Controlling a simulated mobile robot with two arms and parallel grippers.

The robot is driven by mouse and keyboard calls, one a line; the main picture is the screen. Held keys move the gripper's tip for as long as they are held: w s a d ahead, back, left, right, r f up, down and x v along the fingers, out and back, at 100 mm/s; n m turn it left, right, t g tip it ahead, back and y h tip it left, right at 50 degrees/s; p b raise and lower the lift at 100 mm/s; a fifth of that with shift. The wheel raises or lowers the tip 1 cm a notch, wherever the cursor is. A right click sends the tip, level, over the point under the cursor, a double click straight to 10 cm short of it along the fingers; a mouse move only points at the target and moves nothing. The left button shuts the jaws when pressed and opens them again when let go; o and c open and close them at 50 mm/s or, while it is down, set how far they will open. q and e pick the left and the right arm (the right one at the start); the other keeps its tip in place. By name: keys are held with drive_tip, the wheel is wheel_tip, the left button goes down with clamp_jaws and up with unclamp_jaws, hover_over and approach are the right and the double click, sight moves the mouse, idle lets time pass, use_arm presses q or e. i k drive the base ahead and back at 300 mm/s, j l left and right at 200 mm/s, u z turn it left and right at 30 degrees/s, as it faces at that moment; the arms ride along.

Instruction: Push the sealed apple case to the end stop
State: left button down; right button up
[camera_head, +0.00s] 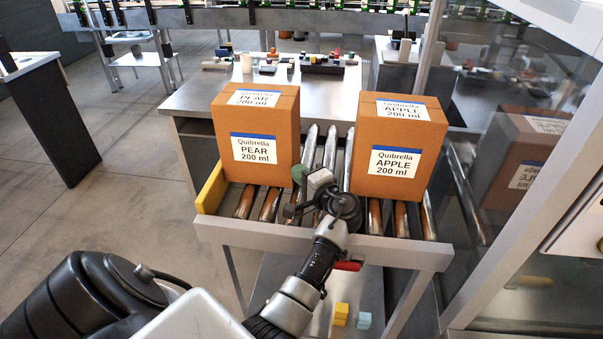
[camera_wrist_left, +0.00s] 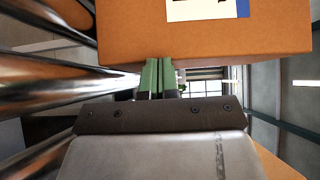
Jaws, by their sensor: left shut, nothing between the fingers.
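The apple case (camera_head: 394,150), a brown carton labelled Quibrella APPLE 200 ml, stands upright on the right of the roller table, its top closed. A pear case (camera_head: 257,135) stands to its left, with a gap between them. A yellow block (camera_head: 211,189), perhaps the end stop, sits at the table's left end. My left gripper (camera_head: 299,174) is shut and empty at the front of the gap, its green fingertips close to the pear case's lower right corner. In the left wrist view the shut fingers (camera_wrist_left: 158,77) point at a carton, apparently the pear case (camera_wrist_left: 200,40); contact is unclear.
Metal rollers (camera_head: 330,150) show between the cases. A glass panel at right reflects a carton (camera_head: 515,160). A grey bench (camera_head: 275,95) with small items stands behind. Yellow (camera_head: 341,313) and light-blue (camera_head: 364,320) blocks lie below the table.

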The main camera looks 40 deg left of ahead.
sight(398, 138)
drive_tip(key=l, duration=0.45)
drive_tip(key=k+l, duration=0.15)
drive_tip(key=l, duration=0.75)
drive_tip(key=k, duration=0.05)
